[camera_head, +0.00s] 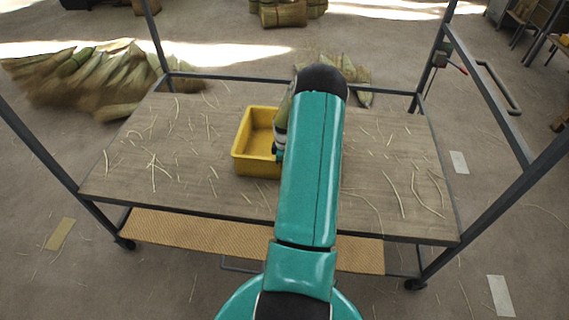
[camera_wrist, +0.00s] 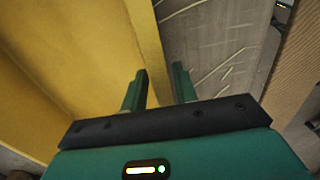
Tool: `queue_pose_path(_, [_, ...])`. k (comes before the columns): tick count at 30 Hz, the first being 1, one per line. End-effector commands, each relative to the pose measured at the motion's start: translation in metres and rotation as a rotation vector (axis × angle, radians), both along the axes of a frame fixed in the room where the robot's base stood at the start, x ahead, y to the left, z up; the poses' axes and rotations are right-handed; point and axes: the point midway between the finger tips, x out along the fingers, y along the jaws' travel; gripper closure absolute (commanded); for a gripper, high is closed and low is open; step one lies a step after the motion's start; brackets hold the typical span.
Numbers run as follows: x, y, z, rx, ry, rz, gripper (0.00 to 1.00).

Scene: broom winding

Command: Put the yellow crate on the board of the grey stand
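The yellow crate (camera_head: 240,154) is an open, empty-looking box. It appears to rest upright on the board (camera_head: 390,185) of the grey stand (camera_head: 487,95), left of the middle; its right side is hidden by my arm. In the wrist view the crate's yellow wall (camera_wrist: 75,50) fills the left side. My gripper (camera_wrist: 160,82) is at the crate's wall, one finger over the yellow side and the other just outside. The fingers are apart, with a narrow strip of grey showing beside the wall, so they seem not to press on it. The head view hides the fingers.
Loose straws lie scattered over the board, with free room left and right. Metal posts and rails frame the stand. A tan woven lower shelf (camera_head: 200,232) sits below the front edge. A heap of leafy stalks (camera_head: 85,78) and bundles (camera_head: 284,13) lie behind.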

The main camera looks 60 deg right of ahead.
Motion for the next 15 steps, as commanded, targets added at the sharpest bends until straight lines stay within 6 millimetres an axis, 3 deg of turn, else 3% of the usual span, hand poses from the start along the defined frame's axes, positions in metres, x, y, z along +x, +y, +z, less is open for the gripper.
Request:
queue_pose_path(5, [0.0, -0.001, 0.013, -0.002, -0.001, 0.0, 0.71])
queue_pose_path(15, [0.0, -0.001, 0.083, -0.003, -0.001, 0.0, 0.71])
